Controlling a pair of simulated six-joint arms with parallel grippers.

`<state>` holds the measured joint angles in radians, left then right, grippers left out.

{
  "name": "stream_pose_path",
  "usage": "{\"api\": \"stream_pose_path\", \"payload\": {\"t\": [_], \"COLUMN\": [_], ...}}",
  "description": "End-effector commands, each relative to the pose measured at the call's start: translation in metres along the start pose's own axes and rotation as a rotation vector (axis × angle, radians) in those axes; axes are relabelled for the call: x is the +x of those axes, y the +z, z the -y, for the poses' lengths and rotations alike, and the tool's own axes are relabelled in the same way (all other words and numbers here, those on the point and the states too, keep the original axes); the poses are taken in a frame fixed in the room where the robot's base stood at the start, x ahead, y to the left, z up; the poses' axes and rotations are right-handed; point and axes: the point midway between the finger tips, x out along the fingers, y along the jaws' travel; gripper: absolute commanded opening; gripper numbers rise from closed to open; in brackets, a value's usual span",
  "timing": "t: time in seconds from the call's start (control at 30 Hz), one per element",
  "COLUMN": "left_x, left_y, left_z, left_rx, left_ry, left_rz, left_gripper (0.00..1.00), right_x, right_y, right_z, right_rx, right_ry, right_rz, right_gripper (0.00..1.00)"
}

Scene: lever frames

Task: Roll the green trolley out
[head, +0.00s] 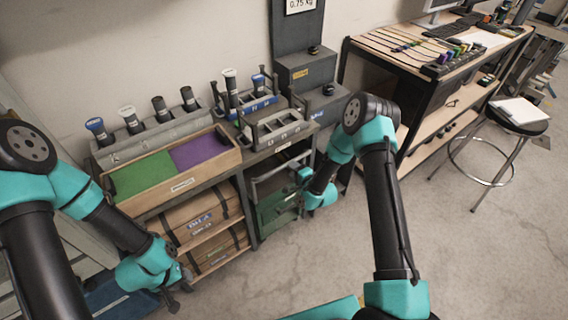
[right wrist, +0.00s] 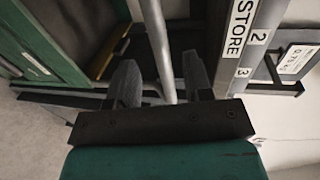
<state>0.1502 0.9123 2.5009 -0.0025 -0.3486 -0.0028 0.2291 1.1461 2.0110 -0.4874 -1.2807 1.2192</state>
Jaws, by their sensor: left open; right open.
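The green trolley (head: 275,210) stands low under the right end of the bench, beside the shelf of wooden cases. In the right wrist view its green side (right wrist: 55,45) shows at the upper left. My right gripper (right wrist: 160,82) is open at the trolley's grey handle bar (right wrist: 154,35), which passes between its two fingers. I cannot tell whether either finger touches the bar. In the head view the right gripper's fingertips are mostly hidden by its own wrist, in front of the trolley. My left gripper (head: 182,284) is open and empty, low in front of the shelf at the left.
A wooden tray (head: 232,160) with green and purple panels lies on the bench, in front of a grey rack (head: 170,133) of handled tools. Wooden cases (head: 200,215) fill the shelf below. A stool (head: 519,125) stands far right. The floor (head: 480,250) in front is clear.

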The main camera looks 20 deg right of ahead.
Motion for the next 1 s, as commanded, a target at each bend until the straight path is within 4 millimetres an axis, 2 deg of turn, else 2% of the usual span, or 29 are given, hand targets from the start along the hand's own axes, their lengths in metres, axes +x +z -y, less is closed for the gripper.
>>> {"api": "stream_pose_path", "payload": {"t": [0.2, 0.4, 0.57, 0.83, 1.0], "left_x": [0.000, 0.000, 0.000, 0.000, 0.000], "left_y": [0.000, 0.000, 0.000, 0.000, 0.000], "left_z": [0.000, 0.000, 0.000, 0.000, 0.000], "left_rx": [0.000, 0.000, 0.000, 0.000, 0.000], "left_ry": [0.000, 0.000, 0.000, 0.000, 0.000], "left_rz": [0.000, 0.000, 0.000, 0.000, 0.000], "left_gripper": [0.43, 0.43, 0.43, 0.43, 0.43], "right_x": [0.038, 0.063, 0.070, 0.070, 0.070], "right_y": [0.001, 0.000, 0.000, 0.000, 0.000], "right_z": [0.000, 0.000, 0.000, 0.000, 0.000], "right_rx": [-0.001, 0.000, 0.000, 0.001, 0.001], "right_ry": [-0.002, -0.001, 0.000, 0.000, 0.000], "right_rz": [0.001, 0.000, 0.000, 0.000, 0.000], "right_gripper": [0.46, 0.46, 0.46, 0.45, 0.29]}}
